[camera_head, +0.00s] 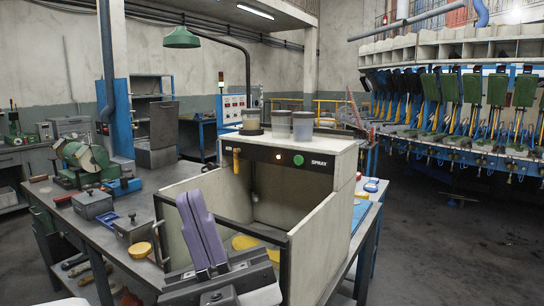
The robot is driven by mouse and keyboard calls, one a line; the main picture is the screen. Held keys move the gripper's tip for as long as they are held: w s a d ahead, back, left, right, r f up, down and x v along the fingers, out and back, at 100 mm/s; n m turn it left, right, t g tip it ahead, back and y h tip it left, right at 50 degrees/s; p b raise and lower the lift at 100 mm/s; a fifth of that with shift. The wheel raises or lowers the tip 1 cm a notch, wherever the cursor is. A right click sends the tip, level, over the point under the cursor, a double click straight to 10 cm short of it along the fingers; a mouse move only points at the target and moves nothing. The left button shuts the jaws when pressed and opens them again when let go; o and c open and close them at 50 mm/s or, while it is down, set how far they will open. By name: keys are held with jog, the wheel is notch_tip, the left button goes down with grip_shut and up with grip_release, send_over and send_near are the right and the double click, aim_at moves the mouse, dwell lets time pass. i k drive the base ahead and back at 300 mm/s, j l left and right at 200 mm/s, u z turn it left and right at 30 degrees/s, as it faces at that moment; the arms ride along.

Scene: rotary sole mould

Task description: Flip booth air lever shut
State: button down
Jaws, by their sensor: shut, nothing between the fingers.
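The spray booth (318,215) is a pale box with dark-edged walls, standing on the workbench. Its dark front panel (265,156) carries AIR and SPRAY lettering, a small lit orange lamp and a green button. The yellow-orange air lever (236,161) hangs about vertical below the AIR lettering at the panel's left end. My gripper (192,194), with long purple fingers on a grey body, is shut and empty. It appears in front of the booth's left side, lower and left of the lever in the picture, seemingly apart from it. My fingers hide part of the booth wall.
Several tubs (302,125) stand on the booth's top. A yellow-handled tool (141,249) and metal boxes (92,205) lie on the bench to the left, near a green machine (83,158). The rotary mould machine (470,100) fills the right. Open floor (450,235) lies below it.

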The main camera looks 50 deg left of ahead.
aim_at(236, 151)
jog(key=u, duration=1.55)
jog(key=i+j, duration=0.4)
jog(key=j, duration=0.2)
jog(key=i+j, duration=0.4)
jog(key=j, duration=0.2)
